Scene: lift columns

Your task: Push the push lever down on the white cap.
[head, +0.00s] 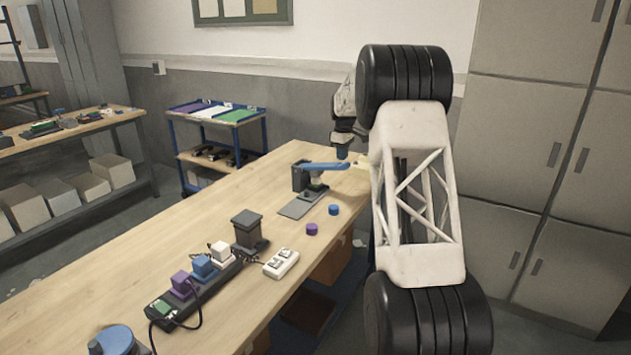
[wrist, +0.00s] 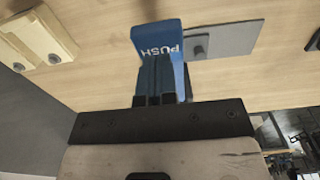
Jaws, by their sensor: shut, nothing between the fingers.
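The push lever (head: 322,166) is a blue bar on a dark press stand, running roughly level out to the right over the table. In the wrist view its end (wrist: 156,38) shows the word PUSH upside down. My gripper (head: 342,154) is shut and empty, pointing down at the lever's outer end. In the wrist view my gripper's fingertips (wrist: 155,62) overlap the lever; whether they touch it I cannot tell. The press's grey base plate (head: 298,209) lies on the table. I cannot make out the white cap under the lever.
A purple disc (head: 312,229) and a blue disc (head: 334,209) lie in front of the press.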

